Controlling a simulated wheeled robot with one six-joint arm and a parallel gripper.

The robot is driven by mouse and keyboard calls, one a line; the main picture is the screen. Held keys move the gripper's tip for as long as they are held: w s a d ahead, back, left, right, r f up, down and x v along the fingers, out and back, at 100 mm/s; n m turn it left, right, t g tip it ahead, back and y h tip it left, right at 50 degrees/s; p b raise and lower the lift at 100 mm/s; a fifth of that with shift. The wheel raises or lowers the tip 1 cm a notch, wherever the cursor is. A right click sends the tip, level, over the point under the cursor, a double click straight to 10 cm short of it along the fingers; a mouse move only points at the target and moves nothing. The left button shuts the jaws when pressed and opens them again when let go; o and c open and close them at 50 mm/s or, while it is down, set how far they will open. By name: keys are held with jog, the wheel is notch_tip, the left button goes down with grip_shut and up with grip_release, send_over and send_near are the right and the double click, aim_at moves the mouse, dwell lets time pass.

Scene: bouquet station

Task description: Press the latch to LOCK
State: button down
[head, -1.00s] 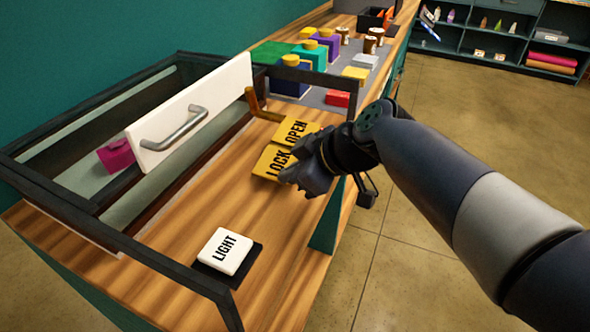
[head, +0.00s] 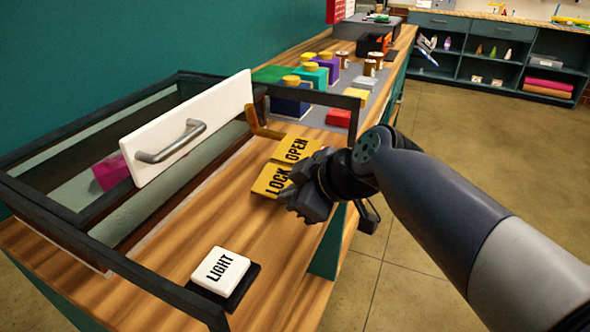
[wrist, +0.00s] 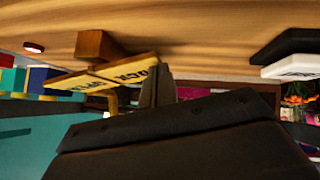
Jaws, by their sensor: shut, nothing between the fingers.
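The latch plate is yellow with two halves, LOCK (head: 271,181) nearer and OPEN (head: 297,149) farther, on the wooden counter. A bent yellow-brown handle (head: 262,126) stands just behind it by the case. My gripper (head: 309,203) is shut and empty, at the right edge of the LOCK half; I cannot tell whether it touches. In the wrist view the latch plate (wrist: 100,77) appears on its side, with the dark gripper fingers (wrist: 158,88) close to its LOCK end. The glass case's white front panel (head: 188,130) with a grey handle is left of the latch.
A dark frame rail (head: 130,265) runs around the case. A magenta block (head: 110,172) sits inside it. Colored boxes (head: 318,72) and jars stand farther back. Open floor (head: 460,170) lies to the right.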

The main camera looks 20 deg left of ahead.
jog(key=a+r+p+v, duration=0.2)
jog(key=p+v, duration=0.1)
jog(key=v, duration=0.9)
jog(key=shift+d+r, duration=0.2)
jog(key=shift+r, duration=0.15)
jog(key=x, duration=0.4)
jog(key=d+f+b+x, duration=0.1)
jog(key=x, duration=0.3)
jog(key=b+x, duration=0.1)
jog(key=x, duration=0.3)
jog(key=shift+s+d+f, duration=0.2)
jog(key=shift+d+f, duration=0.05)
jog(key=shift+w+f+b, duration=0.25)
jog(key=shift+f+b, duration=0.3)
jog(key=shift+f, duration=0.15)
